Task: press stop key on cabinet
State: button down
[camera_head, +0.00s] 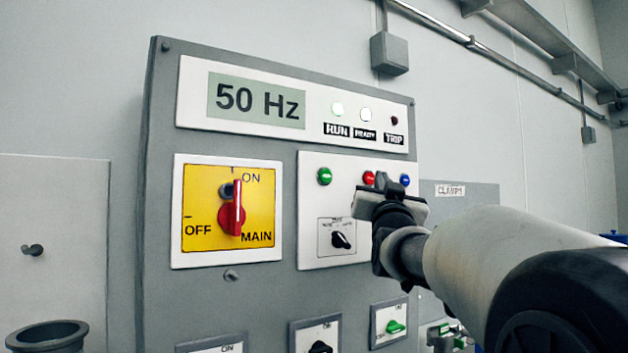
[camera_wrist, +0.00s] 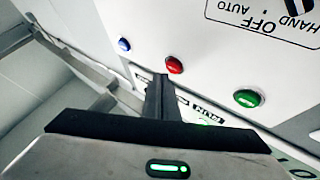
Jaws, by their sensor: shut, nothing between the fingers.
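The red button (camera_head: 369,178), which I take for the stop key, is on the white key panel (camera_head: 310,215) of the grey cabinet (camera_head: 160,120). It sits between a green button (camera_head: 324,176) and a blue button (camera_head: 405,180). My gripper (camera_head: 381,181) is shut and empty, its tips close beside the red button. In the wrist view, which shows the panel upside down, the closed fingers (camera_wrist: 160,80) end just beside the red button (camera_wrist: 174,65). I cannot tell whether they touch it.
The display (camera_head: 256,100) reads 50 Hz. The RUN (camera_head: 338,108) and READY (camera_head: 366,115) lamps are lit; the TRIP lamp (camera_head: 394,121) is dark. The red main switch (camera_head: 232,215) stands upright towards ON. A black selector knob (camera_head: 341,240) sits below the buttons.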

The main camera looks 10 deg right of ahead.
jog(key=shift+w, duration=0.15)
jog(key=shift+w+a, duration=0.15)
jog(key=shift+w, duration=0.1)
jog(key=shift+w+a, duration=0.15)
jog(key=shift+w, duration=0.3)
dwell(0.8)
jog(key=shift+b, duration=0.3)
jog(key=shift+s+d+b, duration=0.3)
jog(key=shift+s+b, duration=0.4)
jog(key=shift+s, duration=0.1)
